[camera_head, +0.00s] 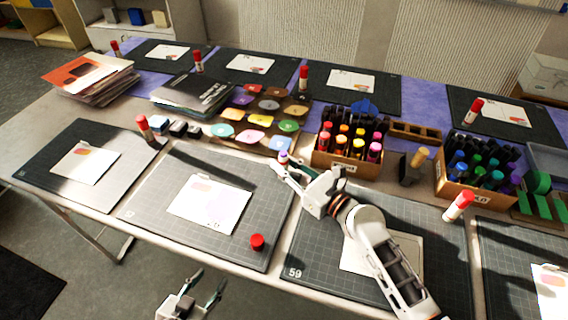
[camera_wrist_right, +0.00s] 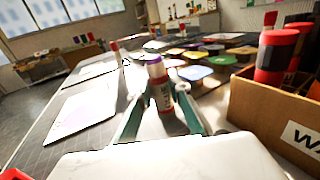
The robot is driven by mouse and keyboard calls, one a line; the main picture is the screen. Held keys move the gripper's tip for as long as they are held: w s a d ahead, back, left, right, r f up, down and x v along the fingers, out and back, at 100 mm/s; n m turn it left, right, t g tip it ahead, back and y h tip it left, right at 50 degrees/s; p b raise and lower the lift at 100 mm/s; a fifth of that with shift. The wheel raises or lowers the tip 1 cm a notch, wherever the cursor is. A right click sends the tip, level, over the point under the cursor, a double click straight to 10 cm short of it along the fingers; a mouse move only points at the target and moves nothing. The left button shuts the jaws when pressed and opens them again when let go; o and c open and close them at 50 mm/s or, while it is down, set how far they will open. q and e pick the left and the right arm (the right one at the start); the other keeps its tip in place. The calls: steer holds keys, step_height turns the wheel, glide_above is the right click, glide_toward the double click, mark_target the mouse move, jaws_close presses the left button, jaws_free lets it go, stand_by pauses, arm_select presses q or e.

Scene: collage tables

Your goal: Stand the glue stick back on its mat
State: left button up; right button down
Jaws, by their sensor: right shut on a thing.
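A glue stick (camera_wrist_right: 161,88) with a red label, white upper part and purple top is upright between the fingers of my right gripper (camera_wrist_right: 160,118), which is shut on it. In the head view, its purple top (camera_head: 283,156) shows near the far right corner of a grey gridded mat (camera_head: 150,205); the fingers hide much of the rest. I cannot tell whether its base touches the surface. A loose red cap (camera_head: 257,241) lies on that mat's near right part, beside a white card (camera_head: 210,204). My left gripper (camera_head: 205,287) is open and empty off the table's front edge.
A box of markers (camera_head: 347,161) stands right of the held glue stick, with another marker box (camera_head: 468,190) farther right. Colored pads (camera_head: 258,121) lie behind it. My right forearm crosses the neighboring mat (camera_head: 310,262).

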steer(key=shift+s+f, duration=0.1)
steer(key=shift+f, duration=0.6)
steer(key=c, duration=1.9)
jaws_free()
steer(key=shift+f, duration=0.1)
steer(key=shift+r, duration=0.25)
steer(key=v, duration=0.4)
steer(key=r+v, duration=0.1)
steer(key=v, duration=0.6)
steer(key=shift+s+d+r, duration=0.2)
steer(key=shift+d+r, duration=0.05)
steer(key=shift+d, duration=0.1)
steer(key=shift+s, duration=0.1)
